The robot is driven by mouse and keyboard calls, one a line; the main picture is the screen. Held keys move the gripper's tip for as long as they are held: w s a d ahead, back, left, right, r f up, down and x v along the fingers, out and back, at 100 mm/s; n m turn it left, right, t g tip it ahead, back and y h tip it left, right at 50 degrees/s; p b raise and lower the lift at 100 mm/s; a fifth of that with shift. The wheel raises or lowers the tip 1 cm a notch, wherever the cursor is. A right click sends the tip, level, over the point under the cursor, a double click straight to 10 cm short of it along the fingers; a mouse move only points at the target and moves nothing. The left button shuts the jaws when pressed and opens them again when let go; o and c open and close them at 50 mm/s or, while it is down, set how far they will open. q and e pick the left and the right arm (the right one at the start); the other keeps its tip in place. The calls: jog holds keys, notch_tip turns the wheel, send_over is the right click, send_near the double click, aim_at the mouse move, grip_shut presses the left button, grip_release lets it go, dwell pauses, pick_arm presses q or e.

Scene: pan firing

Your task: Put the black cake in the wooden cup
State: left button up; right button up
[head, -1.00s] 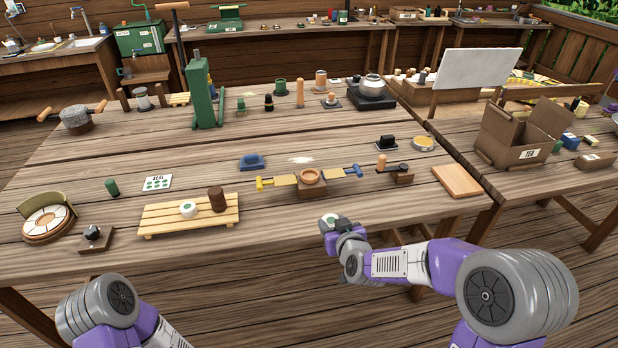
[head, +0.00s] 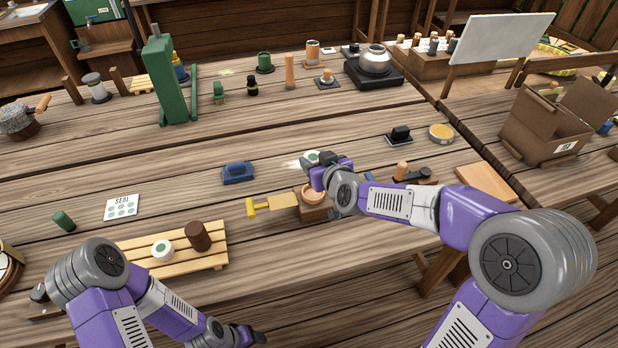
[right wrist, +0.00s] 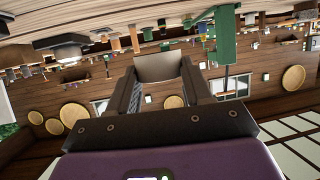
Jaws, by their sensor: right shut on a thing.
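My right gripper (head: 316,160) is above the middle of the table, just behind a round wooden cup (head: 312,194) set in a wooden block. It is shut on a pale thing with a green top (head: 311,156); in the right wrist view a pale beige-grey shape (right wrist: 155,68) shows between the fingers. I cannot make out a black cake for sure.
The block has a yellow handle (head: 262,206) to its left; my right arm covers part of its right side. A blue tool (head: 238,172), a seal card (head: 121,207) and a hot plate with a pot (head: 373,66) stand around.

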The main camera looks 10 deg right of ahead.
jog(key=b, duration=0.2)
send_over(316, 198)
notch_tip(316, 198, down, 4)
jog(key=shift+f, duration=0.2)
notch_tip(316, 198, down, 6)
jog(key=shift+r+b, duration=0.25)
jog(key=shift+b, duration=0.85)
jog(key=shift+r, duration=0.1)
jog(key=shift+f+b, duration=0.6)
jog(key=shift+b, duration=0.1)
